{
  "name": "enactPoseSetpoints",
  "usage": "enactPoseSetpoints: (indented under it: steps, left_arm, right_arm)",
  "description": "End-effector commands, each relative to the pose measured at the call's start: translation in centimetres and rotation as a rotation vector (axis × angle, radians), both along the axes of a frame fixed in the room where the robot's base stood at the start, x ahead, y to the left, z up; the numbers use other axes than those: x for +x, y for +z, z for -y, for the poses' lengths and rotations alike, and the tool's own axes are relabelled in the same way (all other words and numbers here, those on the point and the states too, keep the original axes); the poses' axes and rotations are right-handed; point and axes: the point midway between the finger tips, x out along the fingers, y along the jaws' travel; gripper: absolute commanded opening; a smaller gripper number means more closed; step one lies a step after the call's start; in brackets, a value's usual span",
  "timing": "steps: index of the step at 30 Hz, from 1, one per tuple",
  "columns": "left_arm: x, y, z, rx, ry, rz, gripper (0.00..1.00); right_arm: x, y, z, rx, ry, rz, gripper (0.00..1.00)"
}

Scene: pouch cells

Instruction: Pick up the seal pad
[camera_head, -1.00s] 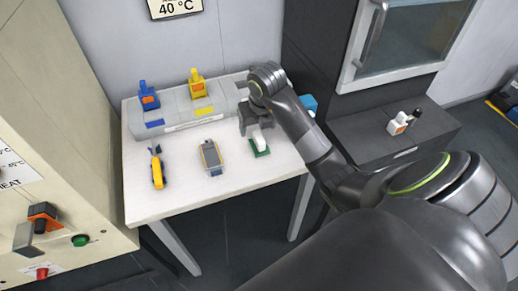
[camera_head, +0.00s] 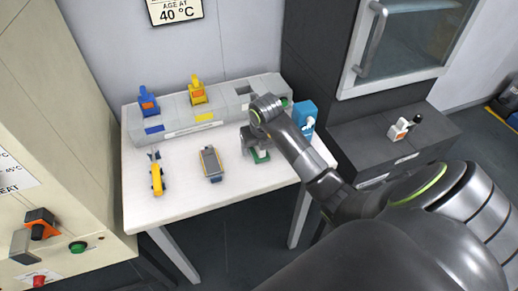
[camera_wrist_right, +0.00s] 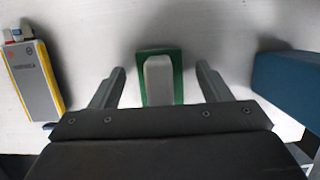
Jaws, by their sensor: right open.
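A white block with a green base or frame, which I take to be the seal pad (camera_wrist_right: 158,80), sits on the white table; its green edge also shows in the head view (camera_head: 261,156). My right gripper (camera_head: 256,146) is low over it and hides most of it in the head view. In the right wrist view my right gripper (camera_wrist_right: 160,70) is open, with one finger on each side of the pad and a visible gap on both sides. My left gripper is not in view.
A grey rack (camera_head: 180,112) at the table's (camera_head: 180,203) back holds a blue tool (camera_head: 148,105) and a yellow tool (camera_head: 197,92). A grey-yellow device (camera_head: 211,163) and a yellow tool (camera_head: 157,178) lie left of the pad. A blue box (camera_head: 304,117) stands at right.

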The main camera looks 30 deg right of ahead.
Motion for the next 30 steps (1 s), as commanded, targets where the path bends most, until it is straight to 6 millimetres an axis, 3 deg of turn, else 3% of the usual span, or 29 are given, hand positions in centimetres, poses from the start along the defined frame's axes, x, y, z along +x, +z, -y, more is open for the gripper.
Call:
enactPoseSetpoints:
  steps: [2, 13, 23, 30]
  left_arm:
    - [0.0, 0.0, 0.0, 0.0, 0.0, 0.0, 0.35]
    - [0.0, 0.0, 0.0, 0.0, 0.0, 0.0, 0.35]
    - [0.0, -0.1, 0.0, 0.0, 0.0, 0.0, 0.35]
    - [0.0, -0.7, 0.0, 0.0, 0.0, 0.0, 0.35]
  right_arm:
    - [0.0, 0.0, 0.0, 0.0, 0.0, 0.0, 0.71]
    - [0.0, 0.0, 0.0, 0.0, 0.0, 0.0, 0.22]
    - [0.1, 0.8, 0.0, 0.0, 0.0, 0.003, 0.22]
    - [0.1, 5.5, 0.0, -0.003, 0.002, 0.009, 0.22]
